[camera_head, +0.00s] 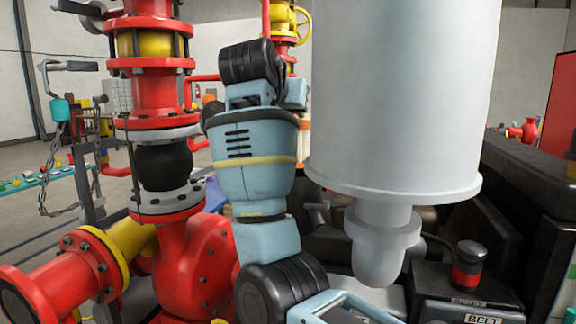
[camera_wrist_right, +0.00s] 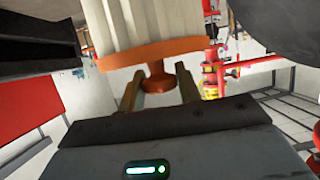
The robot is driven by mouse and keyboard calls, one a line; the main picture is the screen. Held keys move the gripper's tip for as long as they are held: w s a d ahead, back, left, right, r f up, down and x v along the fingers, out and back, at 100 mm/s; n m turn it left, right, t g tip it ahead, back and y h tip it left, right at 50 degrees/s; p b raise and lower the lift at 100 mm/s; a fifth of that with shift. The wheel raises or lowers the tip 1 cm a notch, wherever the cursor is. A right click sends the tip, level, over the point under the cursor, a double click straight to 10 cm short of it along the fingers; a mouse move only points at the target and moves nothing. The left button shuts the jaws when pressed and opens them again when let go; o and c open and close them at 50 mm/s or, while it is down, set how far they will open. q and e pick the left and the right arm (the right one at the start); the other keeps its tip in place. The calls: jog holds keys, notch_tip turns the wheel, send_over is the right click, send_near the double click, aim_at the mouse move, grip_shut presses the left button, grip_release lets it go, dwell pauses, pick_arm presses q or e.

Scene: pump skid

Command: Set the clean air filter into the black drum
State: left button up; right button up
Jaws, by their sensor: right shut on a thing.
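In the right wrist view the clean air filter (camera_wrist_right: 150,25) has off-white pleats, an orange end cap and a short orange knob. My right gripper (camera_wrist_right: 157,80) is shut on that knob, one tan finger on each side. The filter's far end is cut off by the frame. A dark rounded surface (camera_wrist_right: 268,28) fills the top right of this view; I cannot tell whether it is the black drum. In the head view a light-blue arm of mine stands mid-picture, and its gripper is hidden. My left gripper is not in view.
In the head view a large pale grey cylinder (camera_head: 395,90) with a bottom spout blocks the right centre. Red flanged piping (camera_head: 165,95) stands at left. A chain (camera_head: 54,165) hangs at far left.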

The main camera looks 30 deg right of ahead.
jog(key=shift+f, duration=5.15)
jog(key=shift+f, duration=0.6)
jog(key=o, duration=1)
jog(key=shift+o, duration=0.2)
